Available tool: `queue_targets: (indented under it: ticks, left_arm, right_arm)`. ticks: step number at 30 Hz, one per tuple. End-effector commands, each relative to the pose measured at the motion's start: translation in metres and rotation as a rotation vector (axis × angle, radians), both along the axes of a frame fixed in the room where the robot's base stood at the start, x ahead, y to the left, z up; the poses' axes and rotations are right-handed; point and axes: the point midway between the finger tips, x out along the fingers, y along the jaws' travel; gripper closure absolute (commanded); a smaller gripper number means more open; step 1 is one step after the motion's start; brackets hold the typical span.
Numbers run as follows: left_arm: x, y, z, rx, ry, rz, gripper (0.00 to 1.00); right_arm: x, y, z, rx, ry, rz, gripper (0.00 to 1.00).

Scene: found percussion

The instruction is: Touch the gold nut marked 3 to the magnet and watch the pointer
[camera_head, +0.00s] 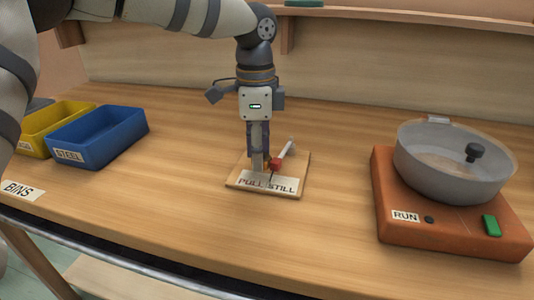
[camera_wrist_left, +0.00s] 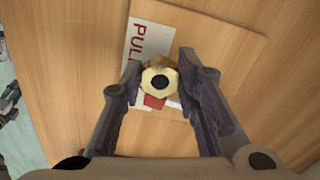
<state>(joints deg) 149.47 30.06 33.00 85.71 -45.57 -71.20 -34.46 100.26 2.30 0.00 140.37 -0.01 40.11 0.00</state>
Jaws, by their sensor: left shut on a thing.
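My left gripper (camera_head: 261,165) points down over a small wooden board (camera_head: 302,165) with a white card (camera_head: 245,180) lettered PULL and STILL. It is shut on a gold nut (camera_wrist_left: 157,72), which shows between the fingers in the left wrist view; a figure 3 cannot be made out. A red block (camera_head: 276,164), probably the magnet, is beside the fingertips with a pale rod (camera_head: 287,149) rising behind it. In the left wrist view the red block (camera_wrist_left: 154,102) is partly hidden by the nut; contact cannot be told. A thin dark pointer (camera_head: 271,178) shows over the card.
A blue bin (camera_head: 128,127) labelled STEEL and a yellow bin (camera_head: 40,128) stand at left, behind a BINS label (camera_head: 22,191). At right, an orange base (camera_head: 384,190) with a RUN label carries a round clear-walled pan (camera_head: 450,175). Table between is clear.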

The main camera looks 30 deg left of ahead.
Motion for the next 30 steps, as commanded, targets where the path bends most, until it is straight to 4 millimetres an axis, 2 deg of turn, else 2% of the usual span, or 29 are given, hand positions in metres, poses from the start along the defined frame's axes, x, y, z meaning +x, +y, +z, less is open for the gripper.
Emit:
queue_targets:
  ticks: [30]
  left_arm:
    - [0.003, -0.013, 0.001, 0.0, -0.001, 0.0, 1.0]
  right_arm:
    - [0.001, 0.0, 0.001, 0.0, -0.005, 0.0, 0.6]
